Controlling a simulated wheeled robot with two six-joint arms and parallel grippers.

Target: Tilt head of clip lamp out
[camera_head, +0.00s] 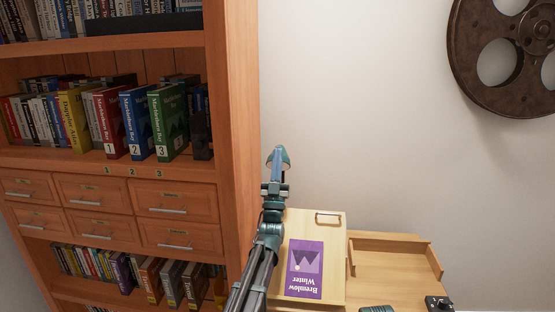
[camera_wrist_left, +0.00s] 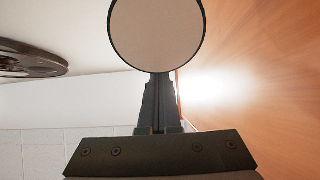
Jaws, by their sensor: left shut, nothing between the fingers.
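The clip lamp's small dark green head (camera_head: 284,156) shows beside the bookcase's right side, at the tip of my left gripper (camera_head: 275,165). In the left wrist view the lamp head (camera_wrist_left: 158,32) is a round pale disc with a dark green rim, just beyond the fingertips. The left gripper (camera_wrist_left: 158,105) is shut with nothing between its fingers. Its tips overlap the lower edge of the disc in the picture; I cannot tell if they touch. The lamp's clip and arm are hidden.
The wooden bookcase (camera_head: 232,120) with books and drawers stands close on the left. Below are a pale wooden box (camera_head: 336,240) with a purple book (camera_head: 304,268) on it and a wooden tray (camera_head: 436,262). A film reel (camera_head: 468,60) hangs on the otherwise bare wall.

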